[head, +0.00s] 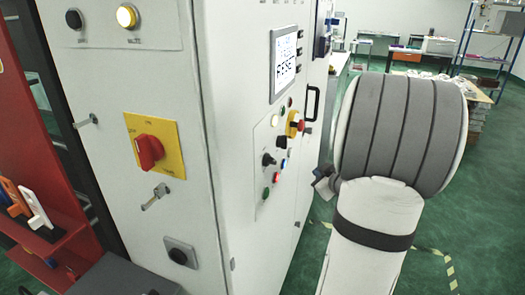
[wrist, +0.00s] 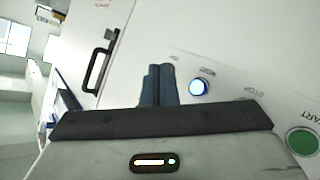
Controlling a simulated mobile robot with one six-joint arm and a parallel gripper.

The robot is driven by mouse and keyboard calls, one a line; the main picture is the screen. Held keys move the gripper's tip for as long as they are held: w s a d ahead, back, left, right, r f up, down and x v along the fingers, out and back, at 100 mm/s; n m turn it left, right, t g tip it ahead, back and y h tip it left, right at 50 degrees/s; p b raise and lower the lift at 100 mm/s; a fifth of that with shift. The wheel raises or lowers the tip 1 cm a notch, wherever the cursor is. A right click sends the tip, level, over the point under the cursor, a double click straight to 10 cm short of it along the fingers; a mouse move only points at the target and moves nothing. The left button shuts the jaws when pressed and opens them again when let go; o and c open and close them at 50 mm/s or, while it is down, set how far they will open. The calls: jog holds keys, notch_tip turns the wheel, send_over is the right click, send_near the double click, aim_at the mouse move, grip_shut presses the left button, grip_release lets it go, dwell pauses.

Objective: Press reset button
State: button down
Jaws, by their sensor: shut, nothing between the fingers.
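A blue-lit round button (wrist: 199,87) sits on the white cabinet panel in the wrist view, with a small label beside it that is too blurred to read surely. A small blue button (head: 284,162) also shows on the cabinet's control panel in the head view. My gripper (wrist: 158,70) is shut and empty, its dark fingers pointing at the panel just left of the blue button in the wrist view. In the head view my gripper (head: 318,176) is partly hidden by my arm, right of the panel. I cannot tell whether the fingertips touch the panel.
A green START button (wrist: 302,141) is right of my gripper. A black handle (wrist: 101,62) stands out on the left. In the head view, a red-and-yellow emergency stop (head: 294,123), knobs and several other buttons crowd the panel. Green floor lies open at right.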

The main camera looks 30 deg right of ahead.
aim_at(283, 164)
jog(key=shift+s+d+n+t+y+p, duration=0.15)
jog(key=shift+s+d+n+t+y, duration=0.2)
jog(key=shift+y, duration=0.2)
jog(key=shift+s+d+n+t+y+p, duration=0.15)
jog(key=shift+s+d+n+t+y, duration=0.1)
jog(key=shift+d+y, duration=0.25)
jog(key=shift+a+r, duration=0.1)
jog(key=w+a+b, duration=0.2)
jog(key=w+a, duration=0.3)
jog(key=w, duration=0.1)
jog(key=shift+w+a, duration=0.3)
jog(key=shift+a, duration=0.1)
dwell(1.4)
jog(key=shift+w+a, duration=0.25)
jog(key=shift+w, duration=0.05)
